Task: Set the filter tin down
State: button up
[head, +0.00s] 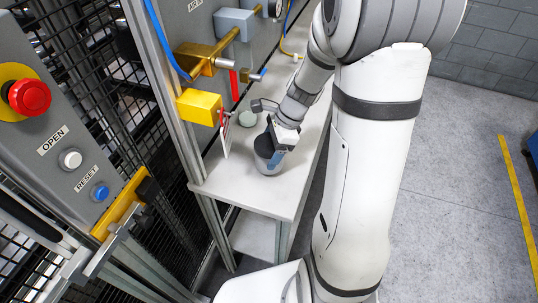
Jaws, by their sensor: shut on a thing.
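The filter tin seems to be the grey, round tin (265,166) over the near part of the light bench. My gripper (275,155) reaches down from above and is shut on it. The fingers and wrist hide part of the tin's right side and top. I cannot tell whether its base touches the bench top or is slightly above it.
The narrow bench (270,202) has bare room at its near end. Left are a metal post, a hanging tag (225,140), a yellow block (199,107), brass piping and a button panel (60,140).

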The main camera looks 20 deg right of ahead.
jog(key=shift+f, duration=1.55)
jog(key=o, duration=1.1)
jog(key=shift+w, duration=0.1)
jog(key=shift+r, duration=0.1)
jog(key=v, duration=1.1)
jog(key=s+a+r+n+t+h, duration=0.1)
jog(key=s+r+n, duration=0.1)
jog(key=s+n, duration=0.2)
jog(key=s+a+r+n+t+h, duration=0.1)
jog(key=s+a+r+n+h, duration=0.1)
jog(key=s+n, duration=0.3)
jog(key=s+a+r+n+t+h, duration=0.1)
jog(key=s+r+n, duration=0.2)
jog(key=n, duration=0.7)
jog(key=shift+s+a+h, duration=0.15)
jog(key=shift+s, duration=0.4)
jog(key=shift+s+a+h, duration=0.15)
jog(key=shift+s+a, duration=0.05)
jog(key=shift+s, duration=0.3)
